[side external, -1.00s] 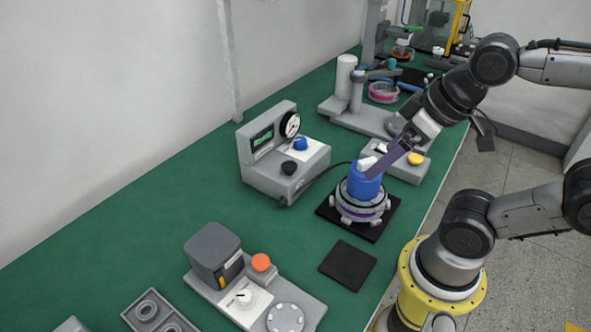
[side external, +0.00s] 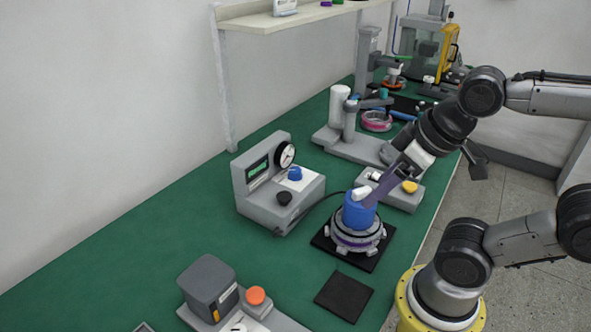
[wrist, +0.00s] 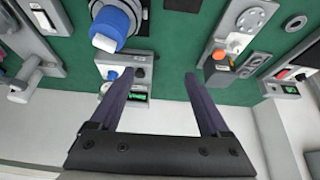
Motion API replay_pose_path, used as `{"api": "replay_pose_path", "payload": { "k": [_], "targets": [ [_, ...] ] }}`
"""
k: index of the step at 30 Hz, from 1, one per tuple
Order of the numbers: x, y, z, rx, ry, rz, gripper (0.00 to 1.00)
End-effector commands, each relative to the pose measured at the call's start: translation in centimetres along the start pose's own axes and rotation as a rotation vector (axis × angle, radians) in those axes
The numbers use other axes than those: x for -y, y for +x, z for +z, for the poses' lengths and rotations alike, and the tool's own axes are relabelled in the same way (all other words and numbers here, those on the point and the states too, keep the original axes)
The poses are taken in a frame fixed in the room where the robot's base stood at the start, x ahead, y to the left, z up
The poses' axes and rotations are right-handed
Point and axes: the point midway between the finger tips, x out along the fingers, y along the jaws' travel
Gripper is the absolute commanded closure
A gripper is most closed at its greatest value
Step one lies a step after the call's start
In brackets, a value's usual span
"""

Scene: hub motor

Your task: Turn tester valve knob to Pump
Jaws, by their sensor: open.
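The tester (side external: 262,205) is a grey box with a round gauge (side external: 285,155) and a small green-lit display. A blue knob (side external: 295,173) sits on its white plate, with a black knob (side external: 284,198) nearer the front. In the wrist view the blue knob (wrist: 112,75) and black knob (wrist: 139,73) lie near the left fingertip's line of sight. Knob markings are too small to read. My gripper (wrist: 162,78) is open, with nothing between its fingers. In the side view my gripper (side external: 372,196) appears near the blue-topped hub motor, right of the tester and apart from its knobs.
The hub motor (side external: 352,237), with a blue cap (side external: 360,213), stands on a black mat right of the tester. A grey box with a yellow button (side external: 410,187) is behind it. An orange-button station (side external: 255,296) stands in front. Green table left of the tester is clear.

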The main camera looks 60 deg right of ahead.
Motion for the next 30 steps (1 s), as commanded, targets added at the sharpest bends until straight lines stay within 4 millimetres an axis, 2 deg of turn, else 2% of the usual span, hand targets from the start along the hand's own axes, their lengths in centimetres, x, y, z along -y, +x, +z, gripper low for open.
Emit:
{"api": "replay_pose_path", "payload": {
  "k": [2,5,10,16,20,23,27,30],
  "targets": [
    [0.0,-0.2,0.1,0.012,-0.044,-0.001,0.24],
    [0.0,-1.9,-1.8,-0.011,-0.124,0.001,0.24],
    [-0.7,-3.5,-6.8,0.019,-0.229,0.009,0.24],
    [-2.4,-3.1,-13.3,0.093,-0.309,0.016,0.24],
    [-4.3,-1.4,-17.6,0.157,-0.345,0.013,0.24],
    [-6.1,0.7,-20.5,0.207,-0.360,0.006,0.24],
    [-9.1,4.7,-23.6,0.281,-0.362,-0.009,0.24],
    [-11.5,8.1,-25.1,0.333,-0.347,-0.023,0.24]
  ]
}}
